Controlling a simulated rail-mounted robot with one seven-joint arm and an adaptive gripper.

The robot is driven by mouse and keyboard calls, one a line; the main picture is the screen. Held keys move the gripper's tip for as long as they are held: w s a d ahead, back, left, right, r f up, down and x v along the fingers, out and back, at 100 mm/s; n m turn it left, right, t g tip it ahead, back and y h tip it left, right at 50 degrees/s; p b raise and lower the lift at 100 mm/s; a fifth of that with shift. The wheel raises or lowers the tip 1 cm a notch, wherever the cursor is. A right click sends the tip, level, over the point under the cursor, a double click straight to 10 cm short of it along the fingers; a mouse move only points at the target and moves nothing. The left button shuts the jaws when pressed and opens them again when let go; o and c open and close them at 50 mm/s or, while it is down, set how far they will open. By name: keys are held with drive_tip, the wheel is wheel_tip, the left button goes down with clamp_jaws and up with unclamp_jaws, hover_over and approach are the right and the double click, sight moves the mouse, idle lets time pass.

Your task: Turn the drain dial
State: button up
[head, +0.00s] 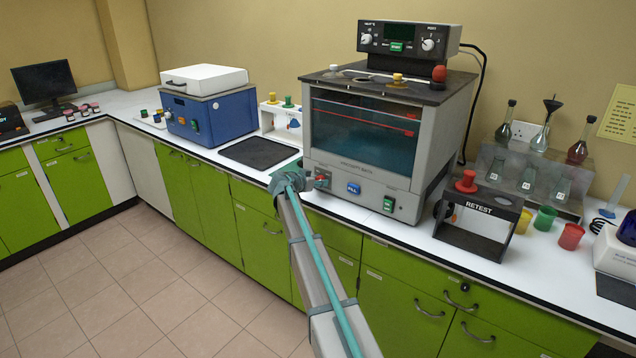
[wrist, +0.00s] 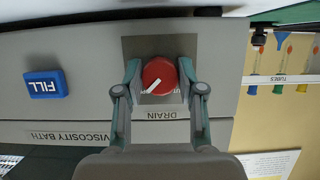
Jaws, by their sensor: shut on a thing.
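The viscosity bath (head: 365,135) is a grey cabinet with a dark glass front. Its drain dial (wrist: 160,70) is red and round on a grey square plate beside the DRAIN label (wrist: 167,115), which is upside down in the wrist view. The dial's white pointer points to the lower left there. My gripper (wrist: 159,80) is shut on the dial, one finger on each side. Lettering at the dial's edges is mostly hidden. In the head view, the dial (head: 322,178) is small and red at the bath's lower left, with my gripper (head: 307,181) against it.
A blue FILL button (head: 354,188) and a green switch (head: 388,203) sit right of the dial. The RETEST stand (head: 485,204) is farther right. A black mat (head: 260,152) and a tube rack (head: 268,122) are left of the bath. The floor is clear.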

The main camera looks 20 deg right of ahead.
drive_tip(key=shift+f+b, duration=0.1)
drive_tip(key=shift+b, duration=0.25)
drive_tip(key=n+g+h+b, duration=0.1)
drive_tip(key=n+b, duration=0.1)
drive_tip(key=b, duration=0.1)
drive_tip(key=shift+w+f+n, duration=0.1)
drive_tip(key=shift+n, duration=0.2)
drive_tip(key=n+g+h+b, duration=0.1)
drive_tip(key=n+b, duration=0.1)
drive_tip(key=n, duration=0.1)
drive_tip(key=shift+a+g, duration=0.1)
drive_tip(key=shift+g, duration=0.3)
drive_tip(key=n+g+h+b, duration=0.1)
drive_tip(key=n+h, duration=0.1)
drive_tip(key=n, duration=0.1)
drive_tip(key=n+h, duration=0.2)
drive_tip(key=n, duration=0.2)
drive_tip(key=shift+n+b, duration=0.3)
drive_tip(key=o, duration=1.1)
drive_tip(key=shift+a, duration=0.1)
